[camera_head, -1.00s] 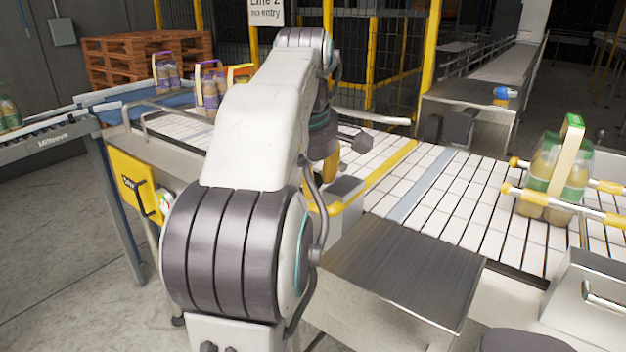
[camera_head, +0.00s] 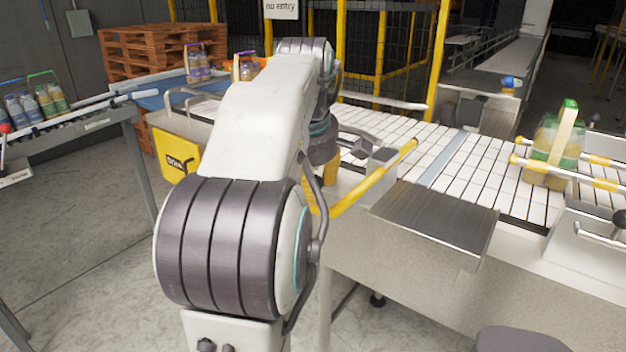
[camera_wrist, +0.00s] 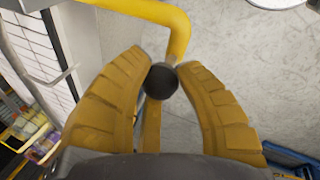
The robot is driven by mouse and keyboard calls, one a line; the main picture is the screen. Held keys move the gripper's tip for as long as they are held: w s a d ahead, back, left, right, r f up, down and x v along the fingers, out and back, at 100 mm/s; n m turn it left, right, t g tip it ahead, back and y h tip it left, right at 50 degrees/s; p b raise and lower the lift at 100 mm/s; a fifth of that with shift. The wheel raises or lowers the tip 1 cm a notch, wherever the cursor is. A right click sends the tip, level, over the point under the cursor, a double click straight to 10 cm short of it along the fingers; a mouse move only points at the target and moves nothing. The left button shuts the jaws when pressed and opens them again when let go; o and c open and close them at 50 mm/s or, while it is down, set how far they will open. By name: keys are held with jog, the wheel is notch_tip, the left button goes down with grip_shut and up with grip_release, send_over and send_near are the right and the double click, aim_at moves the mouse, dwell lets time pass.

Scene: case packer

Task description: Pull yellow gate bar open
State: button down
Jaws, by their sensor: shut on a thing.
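The yellow gate bar (camera_head: 372,186) runs slantwise from the conveyor's near side toward my gripper, with a bend at its near end. In the wrist view the bent yellow bar (camera_wrist: 178,32) leads down to a dark round knob (camera_wrist: 161,81) between my fingers. My gripper (camera_wrist: 161,64) has its two ochre fingers on either side of the knob and is shut on the bar's end. In the head view my arm hides most of the gripper (camera_head: 324,176); only some ochre shows.
The white slatted conveyor (camera_head: 465,170) carries a bottle pack (camera_head: 553,150) between yellow-tipped rails at right. A metal plate (camera_head: 436,220) juts out in front. Bare floor (camera_head: 85,240) lies at front left.

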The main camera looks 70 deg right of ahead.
jog(key=shift+a, duration=0.25)
jog(key=shift+f, duration=0.1)
jog(key=c, duration=0.9)
grip_release()
jog(key=shift+d, duration=0.1)
jog(key=shift+o, duration=0.2)
jog(key=v, duration=1.2)
